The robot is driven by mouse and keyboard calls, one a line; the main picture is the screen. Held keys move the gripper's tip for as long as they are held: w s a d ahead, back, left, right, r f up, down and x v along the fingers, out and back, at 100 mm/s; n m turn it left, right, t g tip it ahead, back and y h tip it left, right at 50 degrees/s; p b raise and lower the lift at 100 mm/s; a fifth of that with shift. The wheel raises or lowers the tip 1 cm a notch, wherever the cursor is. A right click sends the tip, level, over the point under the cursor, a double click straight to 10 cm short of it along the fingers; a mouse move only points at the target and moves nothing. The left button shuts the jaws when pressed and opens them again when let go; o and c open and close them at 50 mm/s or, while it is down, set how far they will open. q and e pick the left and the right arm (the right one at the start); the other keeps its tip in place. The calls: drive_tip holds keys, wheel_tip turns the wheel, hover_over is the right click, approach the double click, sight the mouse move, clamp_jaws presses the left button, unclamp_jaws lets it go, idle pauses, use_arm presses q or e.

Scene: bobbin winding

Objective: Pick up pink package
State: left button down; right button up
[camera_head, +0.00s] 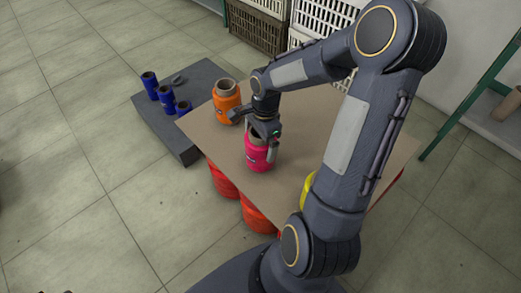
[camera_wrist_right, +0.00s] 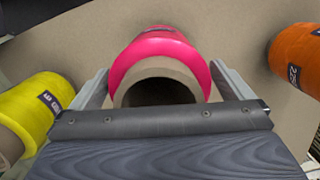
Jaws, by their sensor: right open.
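The pink package (camera_head: 257,155) is a round spool with a hollow brown core, standing upright on a brown board. In the right wrist view the pink package (camera_wrist_right: 160,48) sits between the two fingers, its core opening toward the camera. My right gripper (camera_head: 256,130) is over the top of the package with its fingers apart, one on each side. In the wrist view my right gripper (camera_wrist_right: 160,88) is open around the package; I cannot tell whether the fingers touch it. My left gripper is not in view.
An orange package (camera_head: 226,101) stands left of the pink one, and a yellow package (camera_head: 308,187) is partly hidden by my right arm. Blue spools (camera_head: 166,98) stand on a grey block (camera_head: 200,75). Red-orange packages (camera_head: 256,215) are under the board (camera_head: 215,145).

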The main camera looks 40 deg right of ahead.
drive_tip(key=c, duration=1)
drive_tip(key=shift+r, duration=0.1)
